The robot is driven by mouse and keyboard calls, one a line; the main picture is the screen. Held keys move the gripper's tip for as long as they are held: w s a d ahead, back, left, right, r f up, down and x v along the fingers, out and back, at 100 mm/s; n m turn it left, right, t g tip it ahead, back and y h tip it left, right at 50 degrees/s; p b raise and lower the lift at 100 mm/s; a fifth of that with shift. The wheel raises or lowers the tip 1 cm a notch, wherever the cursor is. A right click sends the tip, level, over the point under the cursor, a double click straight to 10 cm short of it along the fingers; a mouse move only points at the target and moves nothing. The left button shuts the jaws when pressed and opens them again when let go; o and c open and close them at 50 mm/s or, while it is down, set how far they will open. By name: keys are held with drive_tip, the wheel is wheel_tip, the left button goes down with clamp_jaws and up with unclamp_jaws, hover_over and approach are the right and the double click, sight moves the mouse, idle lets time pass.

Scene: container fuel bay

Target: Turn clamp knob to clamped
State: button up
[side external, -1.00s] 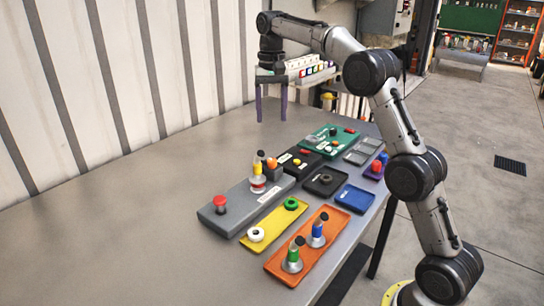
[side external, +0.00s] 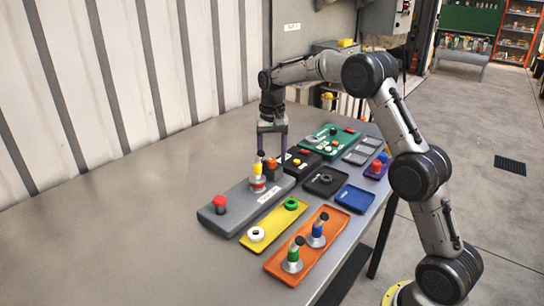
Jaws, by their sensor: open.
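My gripper (side external: 271,150) is open and points down over the far end of the grey panel (side external: 238,206). Its two fingers are apart, with no object visibly held. A small dark block with an orange top (side external: 271,167) sits just below the fingers and may be the clamp knob; its marking and turn position are too small to read. I cannot tell whether the fingers touch either one.
A red push button (side external: 220,203) is at the panel's near end. A black box (side external: 300,161) and a green board (side external: 333,139) lie behind. A yellow tray (side external: 270,227) and an orange tray (side external: 300,264) with upright fittings lie in front. The table's left side is clear.

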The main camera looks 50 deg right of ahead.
drive_tip(key=shift+f, duration=0.1)
clamp_jaws()
idle(0.3)
drive_tip(key=shift+n, duration=0.3)
drive_tip(key=n, duration=0.3)
drive_tip(key=shift+n, duration=0.3)
drive_tip(key=n, duration=1.3)
drive_tip(key=shift+n, duration=0.3)
